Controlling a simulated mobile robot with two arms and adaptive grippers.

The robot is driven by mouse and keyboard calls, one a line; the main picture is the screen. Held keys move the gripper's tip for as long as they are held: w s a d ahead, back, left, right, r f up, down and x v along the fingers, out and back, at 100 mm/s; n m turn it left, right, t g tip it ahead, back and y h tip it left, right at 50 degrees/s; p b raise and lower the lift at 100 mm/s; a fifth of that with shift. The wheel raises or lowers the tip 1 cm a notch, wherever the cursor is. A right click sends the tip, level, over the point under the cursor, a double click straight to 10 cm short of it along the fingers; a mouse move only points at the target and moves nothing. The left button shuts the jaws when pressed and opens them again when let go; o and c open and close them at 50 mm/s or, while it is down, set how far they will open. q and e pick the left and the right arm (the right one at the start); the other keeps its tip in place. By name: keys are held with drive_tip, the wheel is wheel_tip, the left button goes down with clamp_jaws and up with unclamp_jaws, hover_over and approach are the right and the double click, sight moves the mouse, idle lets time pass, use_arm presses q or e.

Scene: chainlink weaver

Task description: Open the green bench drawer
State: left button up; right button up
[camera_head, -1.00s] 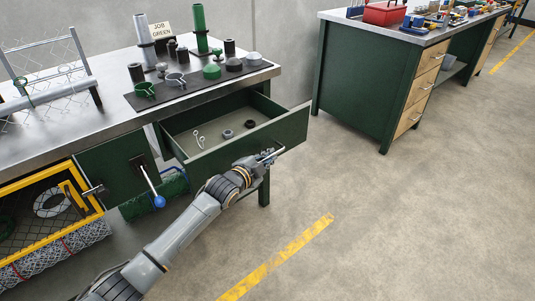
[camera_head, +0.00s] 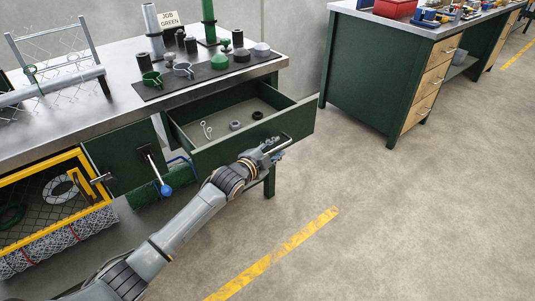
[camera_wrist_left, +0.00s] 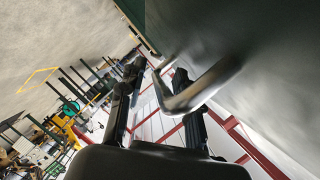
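The green bench drawer (camera_head: 240,146) is pulled out from under the steel worktop, and its inside shows. It holds a pale hook-like piece (camera_head: 207,130) and two small rings, one grey (camera_head: 235,125) and one dark (camera_head: 257,115). A metal bar handle (camera_head: 284,142) is on its front. My right gripper is out of view.
On the worktop (camera_head: 122,118) are a dark mat with green, grey and black parts, a "JOB GREEN" card (camera_head: 168,18) and a mesh frame. A blue-knobbed lever (camera_head: 158,175) and yellow-framed cage (camera_head: 45,160) are left of the drawer.

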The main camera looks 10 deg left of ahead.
use_arm(q)
drive_tip(key=v, duration=1.1)
drive_tip(key=shift+s, duration=0.35)
drive_tip(key=shift+a, duration=0.1)
